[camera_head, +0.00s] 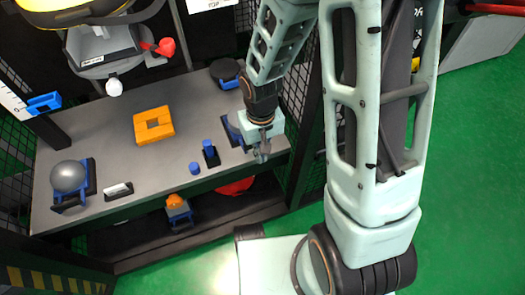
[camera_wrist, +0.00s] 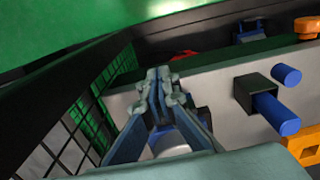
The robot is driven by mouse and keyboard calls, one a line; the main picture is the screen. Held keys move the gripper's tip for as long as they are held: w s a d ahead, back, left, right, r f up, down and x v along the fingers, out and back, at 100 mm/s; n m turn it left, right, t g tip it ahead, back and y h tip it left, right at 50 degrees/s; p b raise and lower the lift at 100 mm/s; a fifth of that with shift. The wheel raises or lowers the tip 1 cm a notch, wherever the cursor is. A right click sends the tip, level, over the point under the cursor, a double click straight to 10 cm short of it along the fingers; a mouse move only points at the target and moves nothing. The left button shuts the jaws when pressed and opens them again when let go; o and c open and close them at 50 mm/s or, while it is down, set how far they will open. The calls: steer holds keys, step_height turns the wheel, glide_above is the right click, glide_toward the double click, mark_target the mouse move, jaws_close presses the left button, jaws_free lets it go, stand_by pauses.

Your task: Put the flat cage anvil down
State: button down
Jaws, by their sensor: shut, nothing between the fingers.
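My gripper (camera_head: 263,152) is over the right end of the grey bench, near its front edge. In the wrist view its fingers (camera_wrist: 160,76) are together with nothing between them. I cannot tell for sure which piece is the flat cage anvil. A dark round disc (camera_head: 226,70) lies at the bench's back right. An orange square block with a square hole (camera_head: 153,125) lies mid-bench. A blue stand (camera_head: 232,132) is just left of my gripper, partly hidden by it. A pale rounded piece (camera_wrist: 170,143) shows below the fingers in the wrist view, partly hidden.
The grey bench (camera_head: 95,145) also holds a grey ball on a blue stand (camera_head: 70,176), a blue peg in a black holder (camera_head: 210,152) and a small blue cylinder (camera_head: 194,168). Black mesh (camera_wrist: 88,110) stands close beside my gripper. Mid-bench has free room.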

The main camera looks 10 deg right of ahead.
steer(key=shift+w+a+r, duration=0.1)
steer(key=shift+w+a, duration=0.1)
steer(key=shift+w, duration=0.55)
steer(key=shift+w+a+r, duration=0.1)
steer(key=shift+w+a, duration=0.1)
steer(key=shift+w, duration=0.55)
steer(key=shift+w+a, duration=0.3)
steer(key=shift+w, duration=0.6)
